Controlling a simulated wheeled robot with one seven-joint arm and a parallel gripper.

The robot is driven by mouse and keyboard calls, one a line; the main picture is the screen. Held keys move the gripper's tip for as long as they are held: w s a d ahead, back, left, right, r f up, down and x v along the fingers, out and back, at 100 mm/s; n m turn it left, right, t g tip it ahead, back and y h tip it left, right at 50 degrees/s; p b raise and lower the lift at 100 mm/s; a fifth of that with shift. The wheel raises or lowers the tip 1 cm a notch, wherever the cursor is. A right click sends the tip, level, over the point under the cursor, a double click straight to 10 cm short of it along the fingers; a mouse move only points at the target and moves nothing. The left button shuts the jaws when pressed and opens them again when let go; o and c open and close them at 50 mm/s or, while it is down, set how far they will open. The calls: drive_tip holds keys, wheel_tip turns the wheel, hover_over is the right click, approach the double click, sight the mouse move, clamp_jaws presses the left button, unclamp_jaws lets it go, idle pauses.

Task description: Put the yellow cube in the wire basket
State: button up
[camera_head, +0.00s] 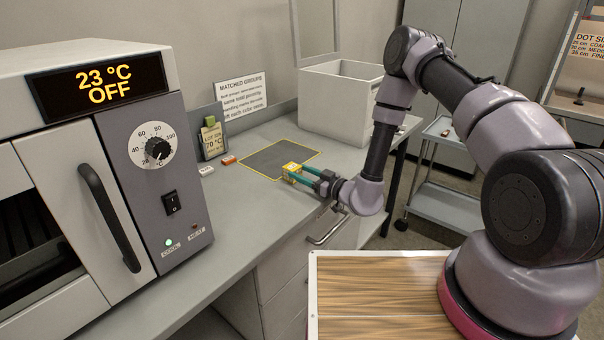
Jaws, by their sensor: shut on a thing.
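The yellow cube (291,167) is small in the head view, at the front edge of the dark mat with the yellow outline (262,160). My gripper (297,173) reaches in from the right with green-tipped fingers and is shut on the cube. Whether the cube touches the mat or is held just above it, I cannot tell. I do not see a wire basket that I can make out in this view.
A grey oven (185,170) reading 23 °C OFF stands at left, its handled door closed. A white open-topped box (335,108) stands behind the mat. Small orange (229,160) and white (206,170) pieces lie left of the mat. A grey cart (445,205) stands at right.

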drive_tip(key=o, duration=1)
drive_tip(key=shift+f, duration=0.15)
drive_tip(key=o, duration=0.3)
drive_tip(key=shift+o, duration=0.2)
drive_tip(key=v, duration=1.2)
drive_tip(key=shift+r, duration=0.25)
